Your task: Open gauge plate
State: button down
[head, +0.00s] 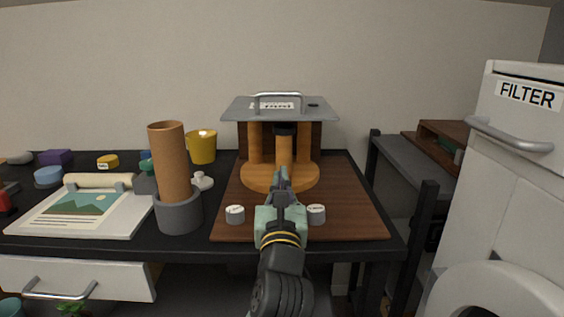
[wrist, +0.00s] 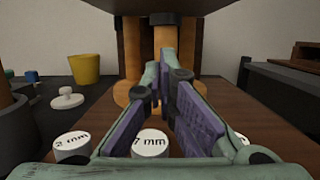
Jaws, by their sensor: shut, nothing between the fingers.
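The likely gauge plate is a grey metal plate (head: 232,110) with an arched handle (head: 279,95) and a small label I cannot read clearly. It lies level on orange posts (head: 255,142) over a round orange base (head: 262,177); in the wrist view its dark underside (wrist: 200,7) crosses the top. My gripper (head: 282,175) is below and in front of the plate, with its fingers pointing at the posts. In the wrist view my gripper (wrist: 160,85) is shut and empty. It partly hides the base and the central dark-capped post (head: 284,147).
White discs marked in mm, left (head: 235,214) and right (head: 316,214), lie on the brown board (head: 355,222). A cork-coloured cylinder (head: 170,160) stands in a grey holder at left. A yellow cup (head: 203,147) is behind. A white FILTER cabinet (head: 530,160) stands at right.

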aim_at(280, 133)
jog(key=p+x, duration=0.1)
jog(key=x, duration=0.4)
jog(key=p+x, duration=0.2)
jog(key=x, duration=0.2)
jog(key=shift+w+r, duration=0.3)
jog(key=r, duration=0.1)
jog(key=r+p, duration=0.1)
jog(key=shift+s+r, duration=0.2)
jog(key=shift+r, duration=0.1)
jog(key=shift+r+p, duration=0.3)
jog(key=shift+r, duration=0.2)
